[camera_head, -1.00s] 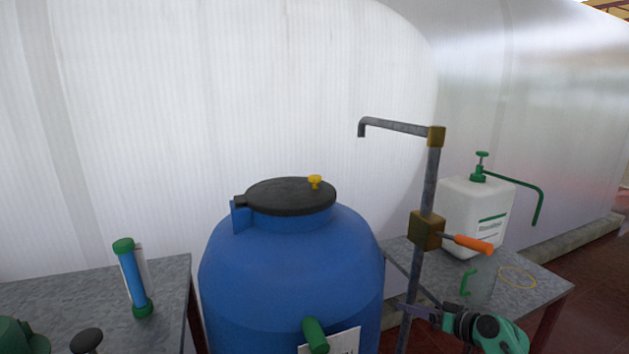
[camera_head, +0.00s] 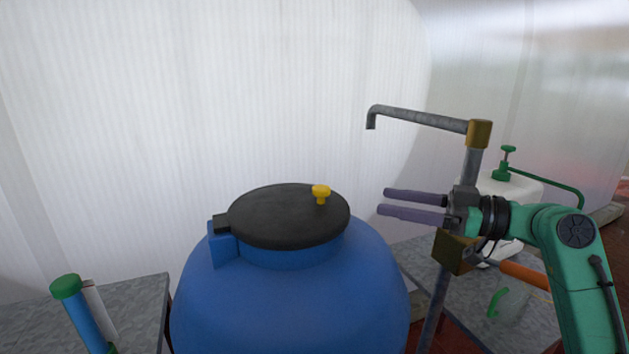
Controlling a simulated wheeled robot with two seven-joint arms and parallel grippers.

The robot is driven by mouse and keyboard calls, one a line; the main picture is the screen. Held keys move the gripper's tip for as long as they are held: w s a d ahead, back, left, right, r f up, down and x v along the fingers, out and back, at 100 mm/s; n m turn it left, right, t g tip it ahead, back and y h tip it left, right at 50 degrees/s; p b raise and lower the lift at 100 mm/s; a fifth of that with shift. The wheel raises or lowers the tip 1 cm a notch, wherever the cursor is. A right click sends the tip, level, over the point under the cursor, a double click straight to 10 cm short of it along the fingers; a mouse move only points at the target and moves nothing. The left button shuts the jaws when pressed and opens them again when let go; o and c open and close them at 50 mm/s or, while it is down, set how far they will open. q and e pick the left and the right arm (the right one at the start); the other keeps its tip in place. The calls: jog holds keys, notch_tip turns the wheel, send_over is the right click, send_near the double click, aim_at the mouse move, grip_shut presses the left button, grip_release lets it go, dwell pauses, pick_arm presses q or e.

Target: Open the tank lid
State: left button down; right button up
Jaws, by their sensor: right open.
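The blue tank (camera_head: 300,300) stands in the middle of the head view. Its round black lid (camera_head: 275,220) lies closed on top, with a hinge block at the left side. A yellow knob (camera_head: 321,192) stands on the lid toward its right edge. My right gripper (camera_head: 382,201) is open and empty, to the right of the lid and apart from it. Its two purple-grey fingers point left toward the knob. My left gripper is not in view.
A metal standpipe (camera_head: 420,118) with a spout and an orange lever (camera_head: 525,273) rises right of the tank, close to my right gripper. A white sprayer jug (camera_head: 520,188) stands behind my arm. A blue tube with green cap (camera_head: 82,315) stands at left.

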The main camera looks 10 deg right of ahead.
aim_at(321, 187)
jog(key=a+p, duration=0.1)
jog(key=a, duration=0.1)
jog(key=w+a+r+p, duration=0.1)
jog(key=a, duration=0.1)
jog(key=w+a+p, duration=0.1)
jog(key=a, duration=0.1)
jog(key=shift+a+r+p, duration=0.2)
jog(key=shift+r+p, duration=0.15)
jog(key=shift+p, duration=0.05)
jog(key=x, duration=0.2)
jog(key=p+x, duration=0.1)
jog(key=x, duration=0.1)
jog(key=f+p+x, duration=0.1)
jog(key=x, duration=0.2)
jog(key=shift+w+d, duration=0.15)
jog(key=shift+w, duration=0.05)
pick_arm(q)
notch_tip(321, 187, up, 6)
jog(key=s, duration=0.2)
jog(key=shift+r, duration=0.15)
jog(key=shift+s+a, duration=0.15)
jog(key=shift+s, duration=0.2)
pick_arm(e)
grip_shut()
